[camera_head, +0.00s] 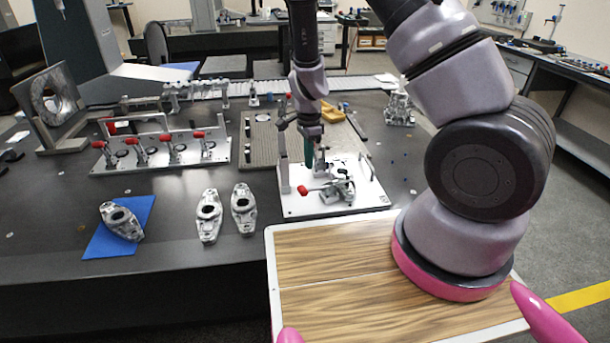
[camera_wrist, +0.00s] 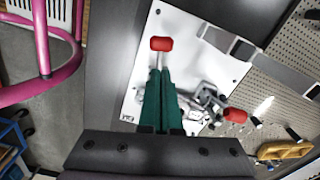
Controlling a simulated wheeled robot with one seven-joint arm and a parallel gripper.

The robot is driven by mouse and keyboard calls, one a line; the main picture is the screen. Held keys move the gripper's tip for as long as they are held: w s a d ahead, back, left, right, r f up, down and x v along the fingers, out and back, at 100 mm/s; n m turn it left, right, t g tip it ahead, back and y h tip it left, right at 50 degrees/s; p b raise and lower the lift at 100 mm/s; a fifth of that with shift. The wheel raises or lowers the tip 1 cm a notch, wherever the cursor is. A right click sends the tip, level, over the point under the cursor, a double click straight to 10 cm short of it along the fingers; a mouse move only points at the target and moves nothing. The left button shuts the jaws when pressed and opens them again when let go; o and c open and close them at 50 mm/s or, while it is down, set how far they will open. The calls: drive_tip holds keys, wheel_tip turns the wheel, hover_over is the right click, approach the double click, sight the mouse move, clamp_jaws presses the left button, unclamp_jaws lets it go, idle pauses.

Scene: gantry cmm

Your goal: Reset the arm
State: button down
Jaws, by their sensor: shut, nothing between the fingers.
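My arm reaches forward over the dark table (camera_head: 60,230). My gripper (camera_head: 309,155) points down above a white fixture plate (camera_head: 350,205). In the wrist view, the green fingers of my gripper (camera_wrist: 163,72) lie together with nothing between them. The plate also shows in the wrist view (camera_wrist: 140,58), with a metal clamp and red-tipped handles on it. A red handle tip (camera_wrist: 162,44) appears just beyond the fingertips. I cannot tell whether the fingers touch it.
Two metal castings (camera_head: 208,217) lie left of the plate. Another casting (camera_head: 121,221) lies on a blue mat (camera_head: 97,244). A clamp rack with red handles (camera_head: 215,153) stands behind. A perforated board (camera_head: 263,145) lies behind the gripper.

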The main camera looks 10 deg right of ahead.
drive_tip(key=s+d+r+n+t+y, duration=0.1)
drive_tip(key=s+d+r+n+y, duration=0.15)
drive_tip(key=r, duration=1.25)
drive_tip(key=s+d+r+n+t+y, duration=0.1)
drive_tip(key=s+d+r+n+t, duration=0.15)
drive_tip(key=r, duration=1.25)
drive_tip(key=s+d+r+n+t+h, duration=0.1)
drive_tip(key=s+d+r+n+t, duration=0.2)
drive_tip(key=s+d+r+n, duration=0.3)
drive_tip(key=s+r, duration=0.5)
drive_tip(key=s, duration=0.2)
drive_tip(key=shift+s+r+t, duration=0.25)
drive_tip(key=shift+s+t, duration=0.05)
drive_tip(key=shift+t, duration=0.05)
drive_tip(key=shift+w, duration=0.1)
